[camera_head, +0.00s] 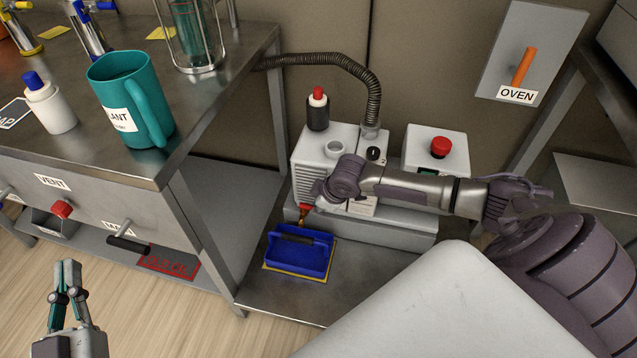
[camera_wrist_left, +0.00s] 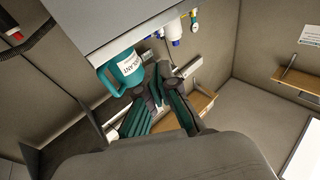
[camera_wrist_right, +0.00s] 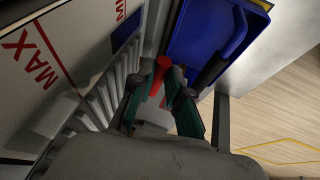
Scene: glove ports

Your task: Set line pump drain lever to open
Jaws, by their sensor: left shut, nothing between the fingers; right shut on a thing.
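The line pump (camera_head: 400,225) is a pale grey unit low on the shelf, and its drain lever (camera_head: 303,210) shows as a small red-orange piece at its front left. In the right wrist view the red lever (camera_wrist_right: 160,72) sits between the fingertips of my right gripper (camera_wrist_right: 160,85), which is shut on it beside the pump's ribbed side. My right arm hides most of that gripper in the head view. My left gripper (camera_head: 67,275) is shut and empty, pointing up in front of the bench; it also shows in the left wrist view (camera_wrist_left: 157,92).
A blue tray (camera_head: 300,255) stands right below the lever. A dark bottle with a red cap (camera_head: 318,112) and a hose (camera_head: 372,85) are on the pump. The steel bench (camera_head: 200,125) at left carries a teal mug (camera_head: 125,95). An orange OVEN lever (camera_head: 524,66) is on the wall.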

